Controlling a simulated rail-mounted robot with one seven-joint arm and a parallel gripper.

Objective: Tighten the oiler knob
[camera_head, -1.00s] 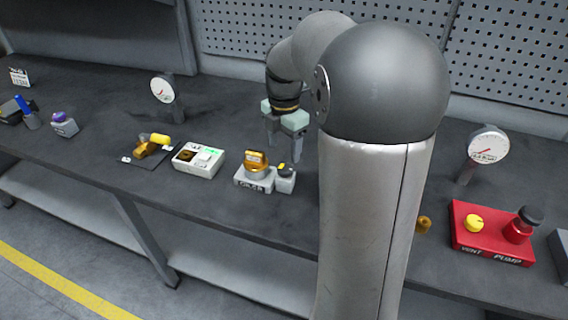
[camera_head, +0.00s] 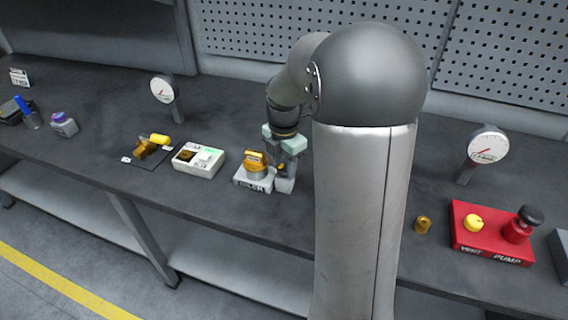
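The oiler (camera_head: 255,163) is an amber-topped unit on a light grey base with a dark label, near the front edge of the bench. Just right of it is a small grey block whose dark knob with a yellow mark (camera_head: 281,167) is mostly hidden now. My gripper (camera_head: 282,168) points down at this small block, its pale jaws spread apart. The right finger covers much of the block. The fingers appear to be around or just above the knob; contact cannot be made out.
A white box (camera_head: 199,160) and a brass valve with yellow handle (camera_head: 150,146) are to the left. A gauge (camera_head: 163,90) stands behind them. On the right are a small brass piece (camera_head: 423,225), a red pump box (camera_head: 491,233) and another gauge (camera_head: 487,146). My arm hides the middle bench.

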